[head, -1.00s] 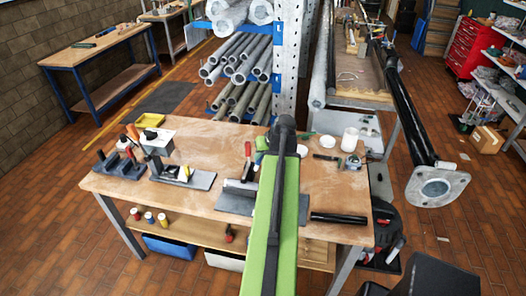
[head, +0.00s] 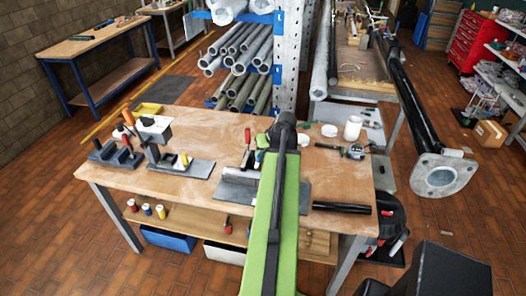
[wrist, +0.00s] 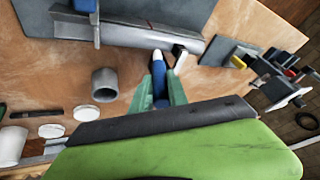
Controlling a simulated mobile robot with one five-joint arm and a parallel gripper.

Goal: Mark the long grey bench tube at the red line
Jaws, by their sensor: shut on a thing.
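My gripper (wrist: 160,87) has green fingers and is shut on a blue marker (wrist: 158,75) with a pale tip. The marker points at the grey bench tube (wrist: 115,33), which lies along a grey plate (wrist: 185,12) at the top of the wrist view. The tip looks close to the tube's near side, by its right end; I cannot tell whether they touch.
A short grey ring (wrist: 104,84) stands on the workbench (head: 200,130). A black tube (head: 341,208) lies at its front right. A white jar (head: 353,128) stands at the back right. Other fixtures (head: 180,165) stand left. A black pole with a flange (head: 442,177) juts out at right.

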